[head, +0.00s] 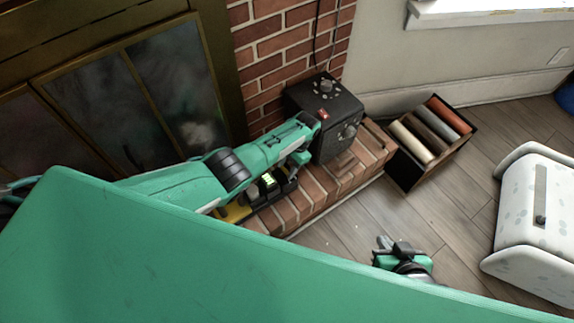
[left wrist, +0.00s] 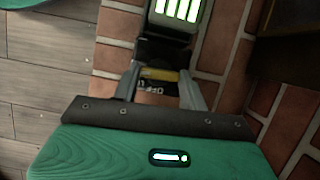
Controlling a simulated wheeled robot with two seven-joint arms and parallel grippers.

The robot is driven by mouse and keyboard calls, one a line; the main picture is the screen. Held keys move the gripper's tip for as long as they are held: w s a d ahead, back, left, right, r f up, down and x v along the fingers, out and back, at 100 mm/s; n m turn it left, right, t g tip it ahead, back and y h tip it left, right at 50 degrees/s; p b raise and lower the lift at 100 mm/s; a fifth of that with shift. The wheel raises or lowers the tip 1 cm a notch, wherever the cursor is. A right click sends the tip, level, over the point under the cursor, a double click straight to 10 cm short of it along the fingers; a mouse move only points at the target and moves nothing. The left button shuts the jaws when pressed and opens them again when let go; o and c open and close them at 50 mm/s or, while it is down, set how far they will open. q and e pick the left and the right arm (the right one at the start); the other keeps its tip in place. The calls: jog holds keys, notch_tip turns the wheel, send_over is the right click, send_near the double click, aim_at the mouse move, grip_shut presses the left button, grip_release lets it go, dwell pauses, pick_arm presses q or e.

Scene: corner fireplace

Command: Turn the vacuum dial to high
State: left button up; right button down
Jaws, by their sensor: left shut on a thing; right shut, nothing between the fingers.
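A black and yellow device with a lit green display (head: 268,181), which I take for the vacuum, lies on the brick hearth, mostly hidden by my left arm. Its bright barred display also shows in the left wrist view (left wrist: 178,9). My left gripper (left wrist: 159,75) is shut on a dark part of it, apparently the dial, beside a yellow strip and small lettering. My right gripper (head: 390,247) is shut and empty, low over the wood floor, away from the device.
A black box (head: 330,115) with knobs and a red switch stands at the hearth's right end, close to my left arm. A dark crate (head: 410,175) of rolled items and a white speckled stool-like piece (head: 535,215) stand right. Wood floor between them is clear.

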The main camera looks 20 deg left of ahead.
pick_arm(q)
jog(key=shift+m, duration=0.4)
pick_arm(e)
jog(key=shift+s+d, duration=0.15)
jog(key=shift+d, duration=0.1)
jog(key=shift+g, duration=0.3)
pick_arm(q)
jog(key=o, duration=0.7)
jog(key=p+v, duration=0.4)
jog(key=v, duration=0.9)
jog(key=shift+d+r, duration=0.2)
jog(key=shift+r, duration=0.2)
pick_arm(e)
jog(key=s+d+g+h, duration=0.2)
jog(key=s+d+g, duration=0.2)
jog(key=d, duration=0.2)
jog(key=shift+m+h, duration=0.3)
jog(key=shift+m, duration=0.1)
